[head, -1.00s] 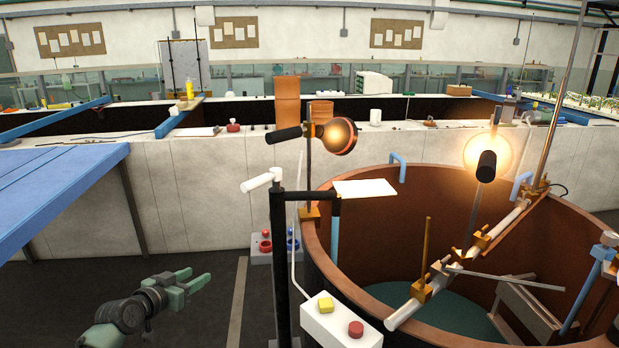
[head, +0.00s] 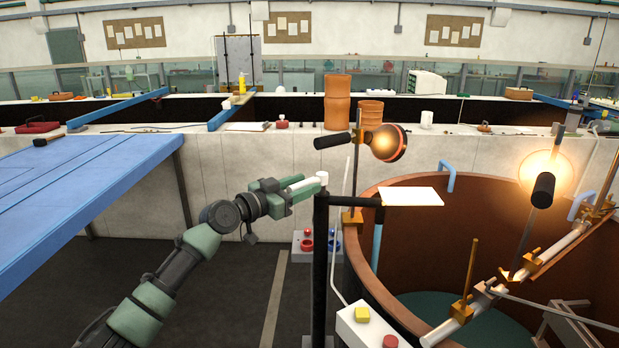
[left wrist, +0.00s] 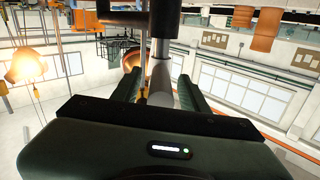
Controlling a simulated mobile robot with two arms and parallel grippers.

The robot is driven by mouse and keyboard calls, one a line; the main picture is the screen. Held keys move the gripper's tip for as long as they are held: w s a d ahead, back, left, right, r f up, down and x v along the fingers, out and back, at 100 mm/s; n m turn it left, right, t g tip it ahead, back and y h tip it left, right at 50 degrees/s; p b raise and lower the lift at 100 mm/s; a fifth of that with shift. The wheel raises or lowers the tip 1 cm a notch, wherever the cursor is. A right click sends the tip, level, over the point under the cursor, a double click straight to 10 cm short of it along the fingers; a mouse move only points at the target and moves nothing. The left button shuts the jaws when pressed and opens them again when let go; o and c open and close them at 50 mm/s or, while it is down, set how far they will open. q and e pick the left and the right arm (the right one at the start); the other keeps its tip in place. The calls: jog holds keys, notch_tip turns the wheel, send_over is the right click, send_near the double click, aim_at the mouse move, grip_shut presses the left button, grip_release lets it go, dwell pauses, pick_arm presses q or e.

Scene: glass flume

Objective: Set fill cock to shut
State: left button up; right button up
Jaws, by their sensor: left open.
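The fill cock (head: 322,179) is a white lever on top of a black standpipe (head: 320,250), left of the big round tank. The lever points left from the pipe top, nearly level. My left gripper (head: 306,186) is open at the lever, with its green fingers on either side of it; they hide part of it in the head view. In the left wrist view the pale lever (left wrist: 161,82) lies between the two fingers (left wrist: 160,92), with the dark pipe beyond. I cannot tell whether either finger touches it. My right gripper is not in view.
A brown tank (head: 420,210) with a lit lamp (head: 390,143) stands right of the pipe. A white switch box (head: 375,328) with yellow and red buttons is low beside it. A blue table (head: 80,190) is at left. The floor between is clear.

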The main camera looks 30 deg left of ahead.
pick_arm(q)
jog(key=shift+x, duration=1)
grip_shut()
dwell(0.8)
